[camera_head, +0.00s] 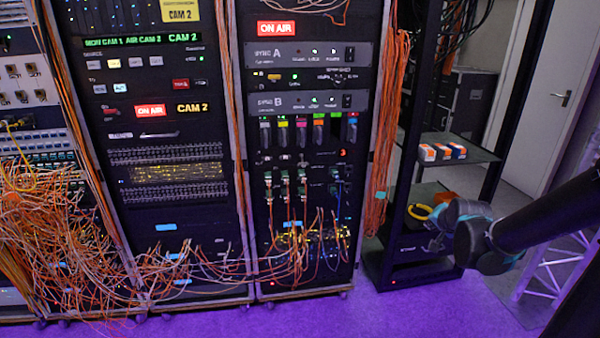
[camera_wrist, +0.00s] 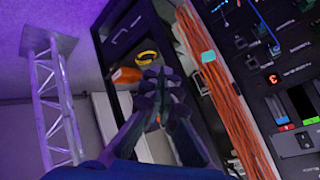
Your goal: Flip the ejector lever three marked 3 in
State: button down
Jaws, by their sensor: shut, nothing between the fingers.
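A row of card modules with coloured ends, one of them magenta (camera_head: 301,122), sits below the SYNC B unit in the middle rack. A glowing 3 (camera_head: 343,153) shows under the row's right end; it also shows in the wrist view (camera_wrist: 272,78). Which lever belongs to it, and how that lever stands, are too small to tell. My gripper (camera_head: 462,232) is right of this rack, in front of an open shelf frame, well apart from the modules. In the wrist view its fingers (camera_wrist: 155,88) are together and empty.
A hanging orange cable bundle (camera_head: 383,150) runs between the modules' rack and the black shelf frame (camera_head: 402,190). It also shows in the wrist view (camera_wrist: 232,105). A yellow ring (camera_head: 419,212) lies on a lower shelf. Loose orange cables (camera_head: 60,235) spread at left. Purple floor (camera_head: 400,315) is clear in front.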

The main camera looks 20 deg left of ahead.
jog(key=w+a+r+m+t+y, duration=0.2)
jog(key=w+a+m+t, duration=0.15)
jog(key=w+a, duration=0.7)
jog(key=w+a+r+m+t+y, duration=0.2)
jog(key=w+a+m+y, duration=0.15)
jog(key=w+a, duration=0.65)
jog(key=m+t+y, duration=0.7)
jog(key=m+t, duration=0.1)
jog(key=m, duration=0.8)
send_near(302, 160)
notch_tip(302, 160, down, 3)
jog(key=shift+s+a+f+m, duration=0.1)
jog(key=shift+s+f+m, duration=0.2)
jog(key=shift+s, duration=0.2)
jog(key=shift+s+f+m, duration=0.25)
jog(key=shift+s+m, duration=0.05)
jog(key=shift+s, duration=0.25)
jog(key=shift+t+h, duration=0.25)
jog(key=shift+h, duration=0.1)
jog(key=x, duration=1)
jog(key=shift+a, duration=0.1)
